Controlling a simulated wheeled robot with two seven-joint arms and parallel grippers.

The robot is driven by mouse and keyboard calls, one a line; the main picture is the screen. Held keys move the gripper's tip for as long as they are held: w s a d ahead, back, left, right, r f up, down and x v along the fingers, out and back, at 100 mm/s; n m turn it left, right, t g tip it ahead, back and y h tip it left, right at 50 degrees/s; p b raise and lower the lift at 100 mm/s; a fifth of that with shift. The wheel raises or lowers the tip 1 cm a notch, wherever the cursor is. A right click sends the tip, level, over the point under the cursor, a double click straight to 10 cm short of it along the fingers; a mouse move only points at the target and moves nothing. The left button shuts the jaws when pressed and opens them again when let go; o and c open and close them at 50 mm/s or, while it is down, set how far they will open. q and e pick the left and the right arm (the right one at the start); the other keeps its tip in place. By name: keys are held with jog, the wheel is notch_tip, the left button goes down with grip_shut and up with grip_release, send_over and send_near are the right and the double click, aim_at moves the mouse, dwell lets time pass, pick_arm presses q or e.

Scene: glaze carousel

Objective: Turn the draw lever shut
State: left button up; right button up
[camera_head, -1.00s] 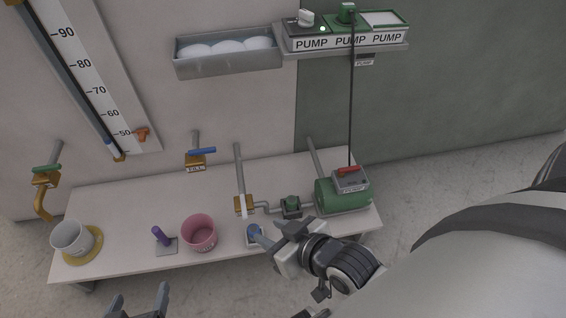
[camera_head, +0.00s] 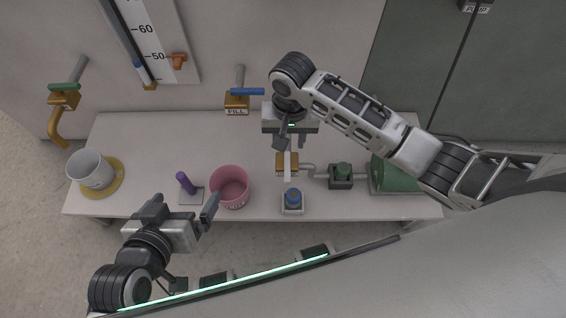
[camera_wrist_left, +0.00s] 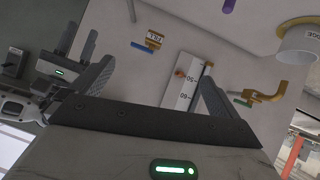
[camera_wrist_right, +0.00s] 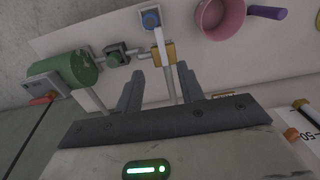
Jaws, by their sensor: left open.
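No label reading "draw" is legible. A brass valve (camera_head: 280,168) with a white strip-like handle (camera_head: 288,164) sits on the pipe at mid-bench; the right wrist view also shows this valve (camera_wrist_right: 166,54). My right gripper (camera_head: 293,140) is open above and behind it, its fingers apart, with a grey pipe showing between them. I cannot tell whether they touch anything. A brass tap (camera_head: 63,101) with a green lever (camera_head: 67,88) is at the far left, its spout near the white bucket. My left gripper (camera_head: 181,209) is open and empty at the bench's front edge.
A FILL valve (camera_head: 237,103) with a blue lever (camera_head: 247,91) is on the wall. The bench holds a white bucket (camera_head: 90,168), purple handle (camera_head: 186,183), pink pot (camera_head: 230,186), blue knob (camera_head: 293,195) and green valve (camera_head: 342,170). My right arm partly covers the green pump (camera_head: 390,172).

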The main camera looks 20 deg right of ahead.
jog(key=w+f, duration=0.1)
jog(key=f, duration=0.1)
jog(key=b, duration=0.3)
send_over(288, 171)
notch_tip(288, 171, down, 6)
notch_tip(288, 171, down, 8)
jog(key=b, duration=0.4)
jog(key=shift+a+f, duration=0.1)
jog(key=shift+f, duration=0.1)
pick_arm(q)
jog(key=shift+m+t+h, duration=0.3)
jog(key=shift+t+h, duration=0.5)
jog(key=shift+h, duration=0.1)
jog(key=w+d+f, duration=0.2)
jog(key=shift+w+d, duration=0.1)
jog(key=shift+d, duration=0.2)
pick_arm(e)
jog(key=shift+f, duration=0.3)
grip_shut()
